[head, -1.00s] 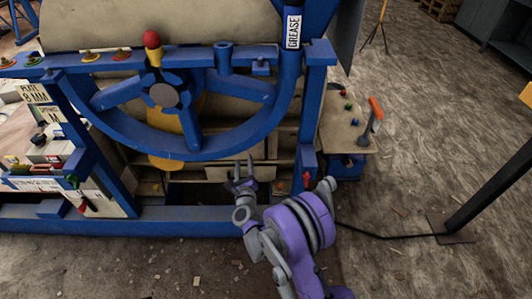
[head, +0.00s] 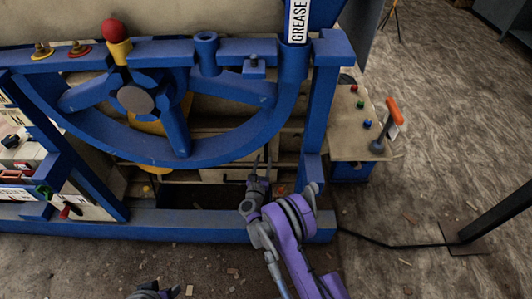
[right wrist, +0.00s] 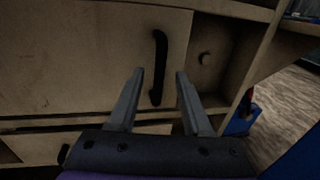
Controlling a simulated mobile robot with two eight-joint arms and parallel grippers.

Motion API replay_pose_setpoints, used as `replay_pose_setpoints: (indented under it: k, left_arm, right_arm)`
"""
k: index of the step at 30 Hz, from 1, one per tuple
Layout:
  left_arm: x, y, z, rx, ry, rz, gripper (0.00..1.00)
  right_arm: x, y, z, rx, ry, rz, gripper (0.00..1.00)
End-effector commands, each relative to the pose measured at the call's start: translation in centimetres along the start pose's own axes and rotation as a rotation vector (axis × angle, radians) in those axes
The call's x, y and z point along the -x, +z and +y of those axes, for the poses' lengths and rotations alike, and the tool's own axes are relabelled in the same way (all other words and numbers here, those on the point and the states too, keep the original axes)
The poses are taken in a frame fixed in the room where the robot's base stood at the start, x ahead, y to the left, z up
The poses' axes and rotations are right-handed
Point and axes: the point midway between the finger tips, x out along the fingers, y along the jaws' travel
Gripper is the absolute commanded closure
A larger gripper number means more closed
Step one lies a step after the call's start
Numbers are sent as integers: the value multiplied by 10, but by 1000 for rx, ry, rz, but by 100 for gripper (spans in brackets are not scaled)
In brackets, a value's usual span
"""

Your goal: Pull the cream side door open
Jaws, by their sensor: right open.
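The cream side door (right wrist: 80,50) fills the upper left of the right wrist view as a flat panel. It looks shut. Its black upright bar handle (right wrist: 157,68) is near its right edge. My right gripper (right wrist: 160,73) is open, with one finger on each side of the handle's lower part in the picture. I cannot tell whether the fingers touch it. In the head view the right gripper (head: 262,165) reaches over the blue lower beam towards the cream cabinet. A dark part that looks like my left gripper (head: 152,291) is cut off at the bottom edge.
A large blue wheel (head: 178,132) hangs in front of the cabinet, close above my right gripper. A blue post (head: 317,110) stands to its right. A side table (head: 345,145) has buttons and an orange-handled lever (head: 394,110). An open cubby (right wrist: 222,60) lies right of the door.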

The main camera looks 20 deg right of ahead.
Motion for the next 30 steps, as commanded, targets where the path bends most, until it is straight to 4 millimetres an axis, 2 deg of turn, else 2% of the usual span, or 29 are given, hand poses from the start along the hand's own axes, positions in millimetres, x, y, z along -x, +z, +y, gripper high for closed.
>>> replay_pose_setpoints:
  k: [3, 9, 20, 28, 30]
  left_arm:
    - [-4, 1, 0, 0, 0, -1, 50]
    - [-6, 2, 0, 0, 0, -2, 50]
    - [-7, 2, 0, 0, 0, -2, 50]
    - [-7, 2, 0, 0, 0, -2, 50]
    - [-7, 2, 0, 0, 0, -2, 50]
  right_arm:
    - [-23, -1, -1, 1, -2, -1, 50]
    - [-45, 0, 0, 1, -1, -1, 50]
    - [-50, 0, 0, 1, 0, -1, 50]
    - [-50, 0, 0, 1, 0, -1, 97]
    - [-50, 0, 0, 1, 0, -1, 100]
